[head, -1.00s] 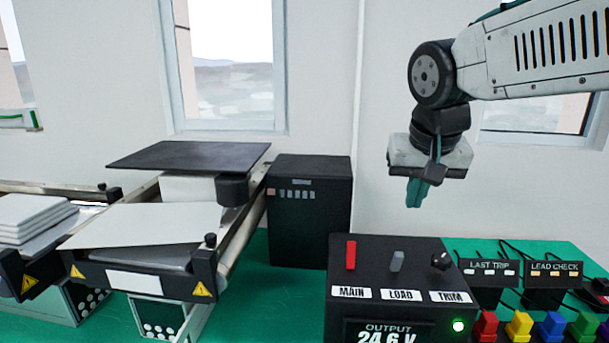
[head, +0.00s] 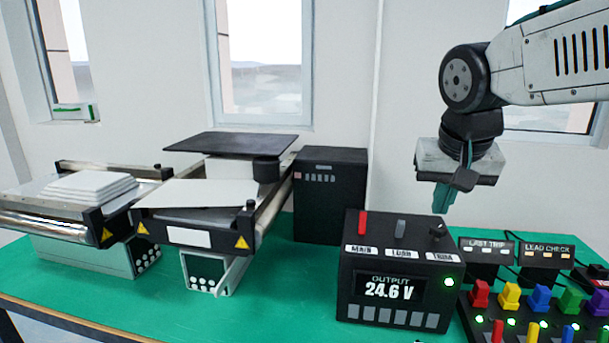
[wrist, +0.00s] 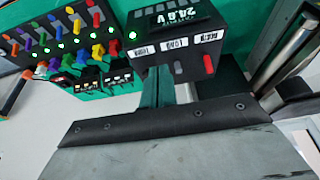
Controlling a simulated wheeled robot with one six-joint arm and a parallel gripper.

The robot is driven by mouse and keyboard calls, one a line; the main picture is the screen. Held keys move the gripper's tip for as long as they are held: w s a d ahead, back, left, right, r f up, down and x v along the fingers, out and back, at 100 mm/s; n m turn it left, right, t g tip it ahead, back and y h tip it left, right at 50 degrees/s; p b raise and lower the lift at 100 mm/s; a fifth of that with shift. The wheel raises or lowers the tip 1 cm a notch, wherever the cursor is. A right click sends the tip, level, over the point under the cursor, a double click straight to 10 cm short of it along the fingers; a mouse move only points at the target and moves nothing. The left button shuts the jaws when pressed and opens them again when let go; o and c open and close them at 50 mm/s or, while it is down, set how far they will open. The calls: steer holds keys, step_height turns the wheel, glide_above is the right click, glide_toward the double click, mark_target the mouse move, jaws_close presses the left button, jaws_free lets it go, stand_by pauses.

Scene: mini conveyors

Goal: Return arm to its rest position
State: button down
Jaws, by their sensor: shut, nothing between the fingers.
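My gripper (head: 444,198) hangs from my arm at the upper right of the head view, pointing down. Its green fingers are shut with nothing between them. It is in the air above and behind the black power supply box (head: 392,280), apart from it. In the wrist view the shut fingers (wrist: 157,92) show in front of the same box (wrist: 180,35), which appears upside down. The box has a red MAIN switch, a grey LOAD switch and a TRIM knob, and its display reads 24.6 V with a green light lit.
Two mini conveyors stand at left, one bearing stacked white plates (head: 92,186), the other (head: 190,235) near a dark raised plate (head: 238,144). A black cabinet (head: 330,195) stands behind. Coloured connectors (head: 540,298) fill the right side. The green table (head: 250,300) is clear at front centre.

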steer(key=s+d+f+n+g, duration=0.1)
steer(key=s+f, duration=0.4)
steer(key=s, duration=0.5)
steer(key=s+d+f+n+g, duration=0.1)
steer(key=s+f, duration=0.4)
steer(key=s, duration=0.5)
steer(key=shift+d+g+y, duration=0.4)
steer(key=shift+d+g, duration=0.1)
steer(key=shift+d, duration=0.65)
steer(key=shift+d, duration=0.15)
